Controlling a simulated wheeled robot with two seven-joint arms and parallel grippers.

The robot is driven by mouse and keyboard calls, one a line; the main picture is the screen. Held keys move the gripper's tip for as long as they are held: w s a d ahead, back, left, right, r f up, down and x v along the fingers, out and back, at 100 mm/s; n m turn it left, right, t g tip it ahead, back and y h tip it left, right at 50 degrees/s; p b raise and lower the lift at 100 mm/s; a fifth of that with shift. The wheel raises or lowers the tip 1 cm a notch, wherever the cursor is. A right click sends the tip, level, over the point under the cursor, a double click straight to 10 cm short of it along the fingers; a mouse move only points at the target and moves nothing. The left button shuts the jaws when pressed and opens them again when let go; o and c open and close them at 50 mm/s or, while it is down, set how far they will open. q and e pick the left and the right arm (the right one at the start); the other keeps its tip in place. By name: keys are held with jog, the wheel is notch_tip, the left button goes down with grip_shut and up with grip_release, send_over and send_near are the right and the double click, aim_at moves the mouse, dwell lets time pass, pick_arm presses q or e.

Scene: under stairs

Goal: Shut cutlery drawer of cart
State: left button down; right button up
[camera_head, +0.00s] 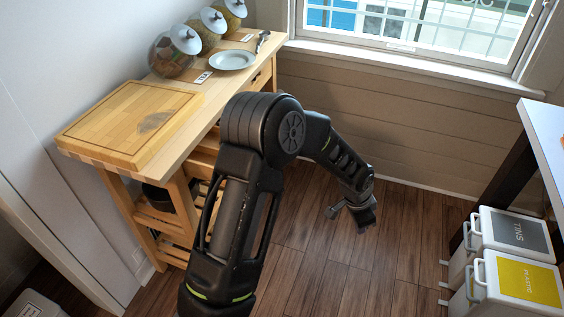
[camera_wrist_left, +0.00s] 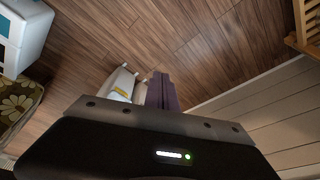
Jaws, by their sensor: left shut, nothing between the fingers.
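The wooden cart (camera_head: 180,150) stands along the left wall, its top running back toward the window. A drawer front (camera_head: 262,79) shows under the cart top at its far end. My left arm covers the middle of the cart's front, so I cannot tell which drawer is the cutlery drawer or how far it stands out. My left gripper (camera_head: 361,213) is shut and empty, over open floor to the right of the cart and apart from it. A slatted wooden piece, likely the cart (camera_wrist_left: 308,30), shows at the right edge of the left wrist view. My right gripper is out of view.
On the cart top are a cutting board (camera_head: 135,122), lidded glass jars (camera_head: 172,54), a white plate (camera_head: 232,60) and a utensil (camera_head: 263,41). Bins labelled TINS (camera_head: 515,232) and PLASTIC (camera_head: 515,285) stand at right by a table (camera_head: 545,140). The floor between is clear.

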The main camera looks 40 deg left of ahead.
pick_arm(q)
jog(key=w+a+r+m+y, duration=0.3)
jog(key=a+r, duration=0.6)
jog(key=r, duration=0.2)
jog(key=s+a+r+m+g+y, duration=0.2)
jog(key=s+a+r+m+g, duration=0.2)
jog(key=a+r, duration=0.5)
jog(key=shift+s+a+r+y+p, duration=0.25)
jog(key=shift+s+r, duration=0.2)
jog(key=shift+r, duration=0.3)
jog(key=shift+f, duration=0.1)
jog(key=s+a+f+p, duration=0.1)
jog(key=s+a+f, duration=0.1)
jog(key=a+f, duration=0.5)
jog(key=shift+s+f+p, duration=0.25)
jog(key=shift+f+p, duration=0.05)
jog(key=shift+f, duration=0.8)
jog(key=shift+a, duration=0.15)
